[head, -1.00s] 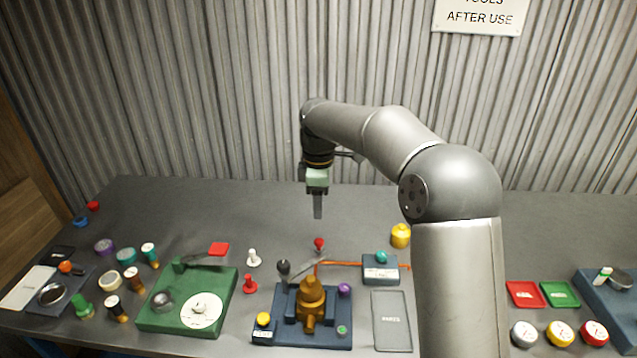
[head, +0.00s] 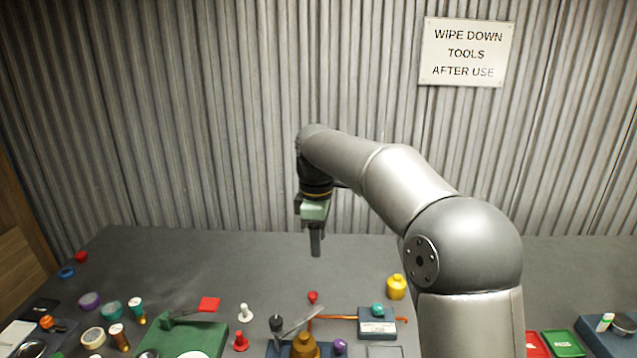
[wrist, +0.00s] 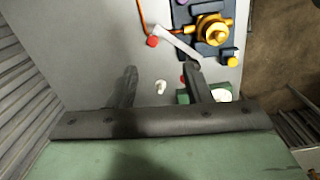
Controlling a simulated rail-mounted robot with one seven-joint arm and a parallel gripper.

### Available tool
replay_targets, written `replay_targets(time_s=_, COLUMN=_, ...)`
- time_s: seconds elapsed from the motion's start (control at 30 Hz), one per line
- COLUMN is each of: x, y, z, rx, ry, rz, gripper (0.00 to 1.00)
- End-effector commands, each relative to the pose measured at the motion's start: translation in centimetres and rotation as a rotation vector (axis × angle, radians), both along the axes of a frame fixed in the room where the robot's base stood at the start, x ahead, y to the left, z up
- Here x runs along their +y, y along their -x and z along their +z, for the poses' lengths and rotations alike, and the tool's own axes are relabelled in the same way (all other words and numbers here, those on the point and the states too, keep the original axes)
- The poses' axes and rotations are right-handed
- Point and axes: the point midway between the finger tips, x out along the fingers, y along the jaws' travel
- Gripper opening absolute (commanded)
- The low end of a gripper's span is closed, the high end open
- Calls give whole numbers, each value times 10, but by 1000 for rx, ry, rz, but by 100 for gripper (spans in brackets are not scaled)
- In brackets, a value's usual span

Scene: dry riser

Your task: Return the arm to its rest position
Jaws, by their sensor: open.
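My gripper (head: 316,243) hangs pointing down above the back middle of the grey table (head: 180,270), well clear of everything on it. In the wrist view its two fingers (wrist: 160,80) stand apart with nothing held between them; a small white piece (wrist: 161,87) shows far below in the gap. My arm reaches in from the right and bends down at the wrist. The brass valve body (head: 305,345) on its dark blue base is below and nearer, cut by the lower edge in the head view; it shows whole in the wrist view (wrist: 210,30).
A green base (head: 190,335) with a red-ended lever, several coloured caps and rings stand at left. Red and green trays sit right. The back of the table is largely bare below the corrugated wall (head: 200,120).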

Motion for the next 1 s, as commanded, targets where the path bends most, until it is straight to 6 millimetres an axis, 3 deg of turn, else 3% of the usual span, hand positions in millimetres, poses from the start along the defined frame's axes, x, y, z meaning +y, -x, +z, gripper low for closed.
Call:
replay_targets(time_s=0.13, x=-41, y=59, z=0, rx=-28, ry=30, rz=-269, gripper=45)
replay_targets(time_s=0.27, x=-84, y=126, z=-14, rx=-55, ry=31, rz=-578, gripper=45)
replay_targets(time_s=0.4, x=-125, y=205, z=-44, rx=-72, ry=4, rz=-927, gripper=45)
replay_targets(time_s=0.5, x=-144, y=255, z=-68, rx=-74, ry=-27, rz=-1138, gripper=45)
replay_targets(time_s=0.6, x=-154, y=292, z=-88, rx=-69, ry=-54, rz=-1294, gripper=45)
replay_targets(time_s=0.73, x=-159, y=317, z=-105, rx=-63, ry=-74, rz=-1405, gripper=45)
replay_targets(time_s=1.0, x=-160, y=323, z=-109, rx=-59, ry=-77, rz=-1430, gripper=45)
